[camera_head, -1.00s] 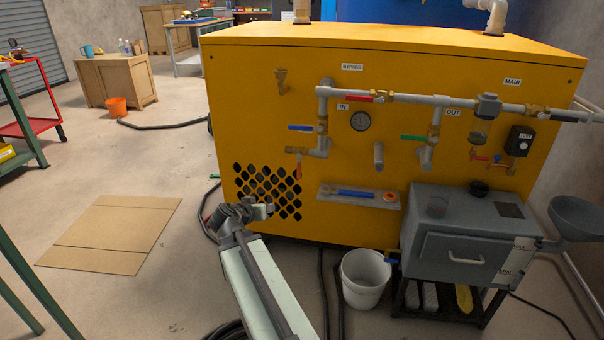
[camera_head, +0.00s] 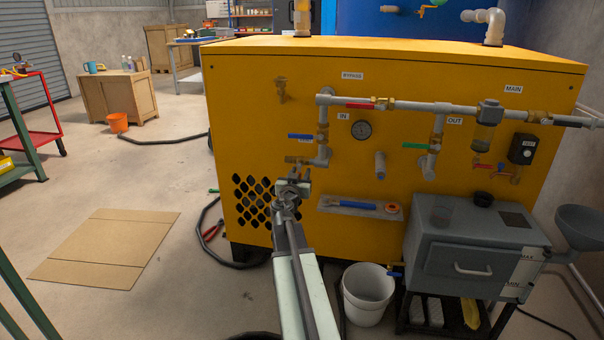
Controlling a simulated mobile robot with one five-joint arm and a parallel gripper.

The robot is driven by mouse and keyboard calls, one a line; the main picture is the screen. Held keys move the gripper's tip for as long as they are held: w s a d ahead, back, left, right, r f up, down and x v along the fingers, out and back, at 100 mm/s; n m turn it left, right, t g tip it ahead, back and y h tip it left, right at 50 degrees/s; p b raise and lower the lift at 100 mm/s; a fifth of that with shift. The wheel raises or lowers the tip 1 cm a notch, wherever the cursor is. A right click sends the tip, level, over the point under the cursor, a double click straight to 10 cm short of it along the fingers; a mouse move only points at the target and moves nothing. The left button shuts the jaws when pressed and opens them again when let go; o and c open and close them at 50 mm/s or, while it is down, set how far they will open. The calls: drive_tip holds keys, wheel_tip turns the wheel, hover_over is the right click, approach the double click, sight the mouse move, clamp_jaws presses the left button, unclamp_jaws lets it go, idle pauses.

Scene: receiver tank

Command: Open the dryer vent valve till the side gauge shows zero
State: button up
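The yellow dryer cabinet (camera_head: 240,110) fills the middle of the view. At its left a small brass valve (camera_head: 293,159) branches off below the IN pipe; its orange-red handle, seen earlier, is now hidden by my gripper. I take this to be the vent valve, though no label on it is readable. The round side gauge (camera_head: 361,129) sits between the pipes; its needle is too small to read. My gripper (camera_head: 294,174) is just below the brass valve, at or close to its handle. Whether it touches the handle, and how far its fingers are apart, I cannot tell.
Blue (camera_head: 300,137), red (camera_head: 362,106) and green (camera_head: 415,146) handles sit on the pipes nearby. A shelf (camera_head: 335,204) with a blue tool is right of my gripper. A white bucket (camera_head: 367,312) and grey box (camera_head: 440,250) stand lower right. Hoses lie on the floor.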

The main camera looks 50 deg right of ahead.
drive_tip(key=shift+w+d, duration=0.25)
drive_tip(key=shift+d, duration=0.15)
drive_tip(key=c, duration=0.8)
clamp_jaws()
drive_tip(key=shift+w+a, duration=0.1)
drive_tip(key=shift+a, duration=0.05)
